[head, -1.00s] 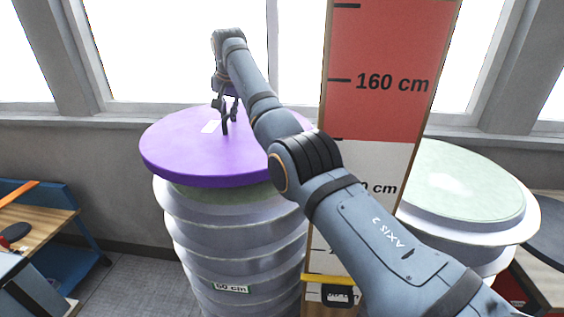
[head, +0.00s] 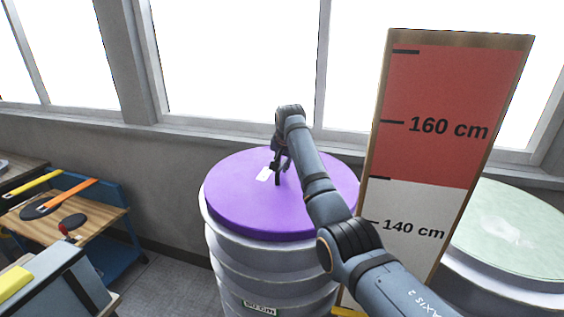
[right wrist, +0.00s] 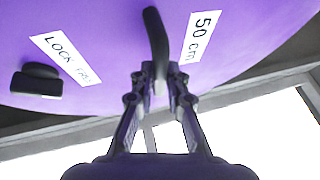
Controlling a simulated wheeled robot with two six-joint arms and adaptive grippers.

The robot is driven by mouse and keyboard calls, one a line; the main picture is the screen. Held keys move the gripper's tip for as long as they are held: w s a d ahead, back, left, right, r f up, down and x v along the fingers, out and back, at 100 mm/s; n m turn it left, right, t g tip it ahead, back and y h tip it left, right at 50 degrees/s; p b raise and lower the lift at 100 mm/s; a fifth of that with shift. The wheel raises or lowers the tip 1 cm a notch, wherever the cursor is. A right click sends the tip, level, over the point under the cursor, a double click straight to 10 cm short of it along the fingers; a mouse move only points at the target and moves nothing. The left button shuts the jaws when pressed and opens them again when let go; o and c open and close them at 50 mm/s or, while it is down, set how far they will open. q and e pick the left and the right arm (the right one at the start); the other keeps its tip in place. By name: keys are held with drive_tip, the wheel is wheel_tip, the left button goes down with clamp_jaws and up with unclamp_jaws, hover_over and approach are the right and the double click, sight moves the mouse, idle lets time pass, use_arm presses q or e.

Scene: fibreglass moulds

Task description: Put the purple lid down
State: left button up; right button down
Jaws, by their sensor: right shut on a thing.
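The purple lid (head: 240,205) is a thick round disc at the top of a stack of grey-white ringed moulds (head: 225,262) in the head view. A small white label lies on it. In the right wrist view the purple lid (right wrist: 110,20) fills the top, with labels reading "LOCK" and "50 cm", a black knob (right wrist: 38,80) and a dark upright handle (right wrist: 157,45). My right gripper (head: 279,170) is over the lid's middle; in the right wrist view its fingers (right wrist: 158,85) are closed on the handle. Whether the lid rests fully on the stack is hard to tell. My left gripper is out of view.
A tall height board (head: 430,150) marked 140 and 160 cm stands just right of the lid. Another mould with a pale green top (head: 510,230) is at the far right. A wooden workbench (head: 70,215) with tools is at the left. Windows line the back.

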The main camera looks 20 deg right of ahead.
drive_tip(key=c, duration=1.3)
unclamp_jaws()
drive_tip(key=shift+f, duration=0.1)
drive_tip(key=shift+c, duration=0.2)
drive_tip(key=shift+s+r+b, duration=0.15)
drive_tip(key=shift+r+b, duration=0.05)
drive_tip(key=shift+b, duration=0.25)
drive_tip(key=b+v, duration=0.5)
drive_tip(key=v, duration=0.6)
drive_tip(key=shift+r+b, duration=0.3)
drive_tip(key=shift+b, duration=0.05)
drive_tip(key=shift+s, duration=0.1)
